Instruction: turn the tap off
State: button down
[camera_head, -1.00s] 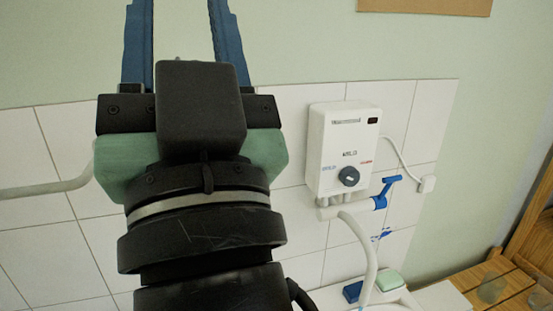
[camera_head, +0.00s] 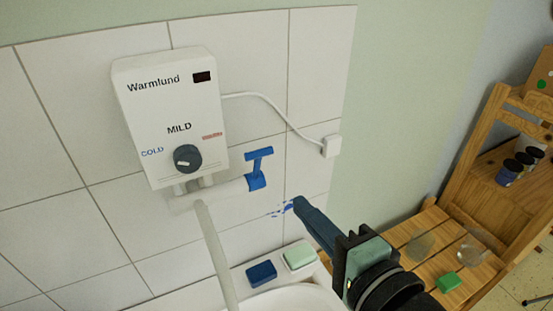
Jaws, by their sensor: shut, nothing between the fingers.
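The tap has a blue T-shaped handle (camera_head: 258,168) at the right end of a white pipe (camera_head: 225,195) under the water heater. A white spout (camera_head: 215,250) curves down from the pipe toward the white basin (camera_head: 295,298). I cannot tell whether water runs. My gripper (camera_head: 298,204) is shut and empty, its blue fingers pointing up and left. In the picture its tips lie right of and below the handle, with a gap between them.
The white heater (camera_head: 170,110) with a dark knob hangs on the tiled wall, its cable running to a socket (camera_head: 331,146). A blue block (camera_head: 261,273) and a pale green soap-like block (camera_head: 299,255) lie on the basin's rim. A wooden shelf unit (camera_head: 470,190) stands at right.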

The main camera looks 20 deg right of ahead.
aim_at(261, 152)
jog(key=w+p, duration=0.1)
jog(key=w, duration=0.3)
jog(key=w+p, duration=0.1)
jog(key=w, duration=0.3)
jog(key=w+f+p, duration=0.1)
jog(key=w, duration=0.3)
jog(key=shift+a, duration=0.15)
jog(key=shift+s+r, duration=0.1)
jog(key=shift+w+r+p, duration=0.2)
jog(key=shift+r+p, duration=0.15)
jog(key=shift+p, duration=0.6)
jog(key=w+r+g+p, duration=0.1)
jog(key=p, duration=0.3)
jog(key=shift+w+r+p, duration=0.1)
jog(key=shift+w+p, duration=0.45)
jog(key=shift+w, duration=0.65)
